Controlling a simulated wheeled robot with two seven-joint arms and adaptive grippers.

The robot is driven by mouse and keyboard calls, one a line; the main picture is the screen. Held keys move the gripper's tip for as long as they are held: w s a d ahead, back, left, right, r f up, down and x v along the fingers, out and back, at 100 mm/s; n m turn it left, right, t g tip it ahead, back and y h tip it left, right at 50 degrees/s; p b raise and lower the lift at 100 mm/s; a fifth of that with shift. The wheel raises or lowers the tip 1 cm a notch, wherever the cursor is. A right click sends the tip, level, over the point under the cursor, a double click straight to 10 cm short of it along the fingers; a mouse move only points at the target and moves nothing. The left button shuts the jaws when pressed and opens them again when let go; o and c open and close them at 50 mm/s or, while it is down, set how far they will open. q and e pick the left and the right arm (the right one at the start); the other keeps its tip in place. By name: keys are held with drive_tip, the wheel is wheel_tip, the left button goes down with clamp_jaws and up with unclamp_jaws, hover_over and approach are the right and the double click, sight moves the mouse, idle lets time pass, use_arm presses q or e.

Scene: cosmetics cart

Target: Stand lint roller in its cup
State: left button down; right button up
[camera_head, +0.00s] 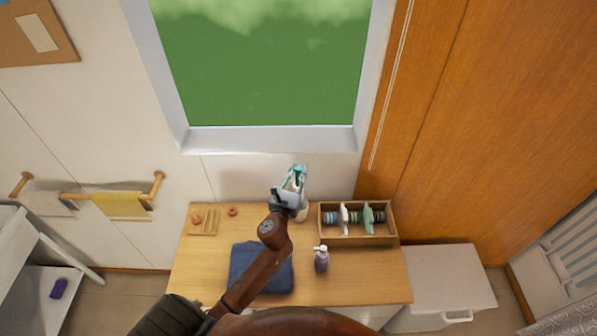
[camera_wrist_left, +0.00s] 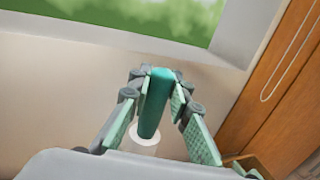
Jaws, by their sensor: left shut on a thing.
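My left gripper (camera_head: 295,179) is shut on a teal handle, the lint roller (camera_wrist_left: 152,104), above the back of the wooden cart top. In the left wrist view the handle sits between the green-padded fingers (camera_wrist_left: 155,82). A white round rim (camera_wrist_left: 144,136) shows around or under the handle's lower end; I cannot tell whether it is the cup or the roller's own roll. In the head view a pale object (camera_head: 304,212) shows partly behind the gripper, mostly hidden. My right gripper is not in view.
A wooden organizer (camera_head: 357,239) with several items stands to the right. A pump bottle (camera_head: 321,258) stands in front of it. A folded blue cloth (camera_head: 262,270) lies under my left arm. A small wooden tray (camera_head: 204,227) is at the left. The wall and window sill (camera_head: 270,140) rise behind.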

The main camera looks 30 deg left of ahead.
sight(297, 184)
use_arm(q)
wheel_tip(297, 184, down, 3)
drive_tip(key=shift+r+b, duration=0.1)
drive_tip(key=shift+b, duration=0.95)
drive_tip(key=shift+f, duration=0.3)
drive_tip(key=shift+w+f+b, duration=0.1)
drive_tip(key=shift+f+b, duration=0.3)
drive_tip(key=shift+b, duration=0.15)
drive_tip(key=shift+f+b, duration=0.75)
drive_tip(key=shift+f, duration=0.15)
drive_tip(key=shift+f+b, duration=0.7)
drive_tip(key=shift+f, duration=0.25)
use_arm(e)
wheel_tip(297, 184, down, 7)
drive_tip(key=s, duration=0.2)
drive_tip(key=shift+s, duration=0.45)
use_arm(q)
drive_tip(key=c, duration=1.9)
unclamp_jaws()
drive_tip(key=shift+c, duration=0.2)
drive_tip(key=shift+o, duration=1.1)
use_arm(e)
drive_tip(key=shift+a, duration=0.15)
